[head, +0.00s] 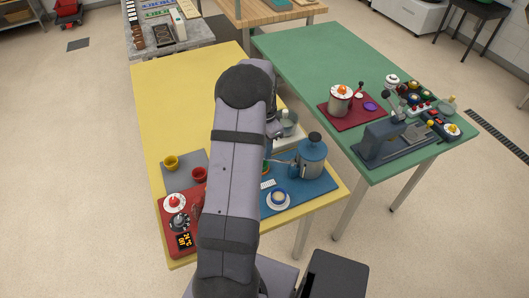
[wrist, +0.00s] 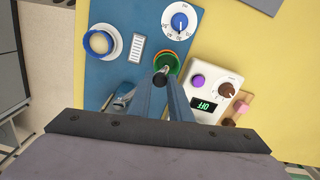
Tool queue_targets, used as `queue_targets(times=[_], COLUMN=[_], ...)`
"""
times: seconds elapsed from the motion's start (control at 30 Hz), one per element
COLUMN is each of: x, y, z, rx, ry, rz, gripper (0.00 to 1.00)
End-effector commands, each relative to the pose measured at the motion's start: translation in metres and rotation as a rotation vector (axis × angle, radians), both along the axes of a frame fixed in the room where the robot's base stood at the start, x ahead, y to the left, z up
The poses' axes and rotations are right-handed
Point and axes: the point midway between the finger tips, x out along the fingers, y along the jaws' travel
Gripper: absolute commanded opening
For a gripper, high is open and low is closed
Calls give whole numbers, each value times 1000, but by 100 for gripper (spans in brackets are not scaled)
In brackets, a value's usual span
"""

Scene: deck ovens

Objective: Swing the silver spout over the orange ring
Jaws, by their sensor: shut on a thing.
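In the wrist view my gripper (wrist: 163,82) points down at the blue mat. Its fingers are shut on a small dark-tipped piece (wrist: 160,74), probably a handle. What it joins to is hidden by the fingers. An orange ring (wrist: 166,54) with a green band shows just beyond the fingertips, partly covered by the dark piece. A silver part (wrist: 122,101), perhaps the spout, shows left of the fingers, apart from the ring. In the head view my arm hides the gripper and most of the rings.
A white control box (wrist: 210,88) stands close to the right of the fingers. A blue pot (head: 310,160) stands on the mat.

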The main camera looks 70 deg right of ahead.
Motion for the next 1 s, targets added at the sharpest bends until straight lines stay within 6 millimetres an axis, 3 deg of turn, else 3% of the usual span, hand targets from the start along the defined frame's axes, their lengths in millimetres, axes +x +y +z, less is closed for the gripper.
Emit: queue_targets(times=[0.63, 0.67, 0.73, 1.0], x=[0, 0, 1, 0], y=[-8, -8, -8, -7], z=[1, 1, 1, 1], rx=[-7, -7, -7, -3], ry=[-1, -1, -1, 0], rz=[-60, -60, -59, -58], gripper=[0, 23, 37, 37])
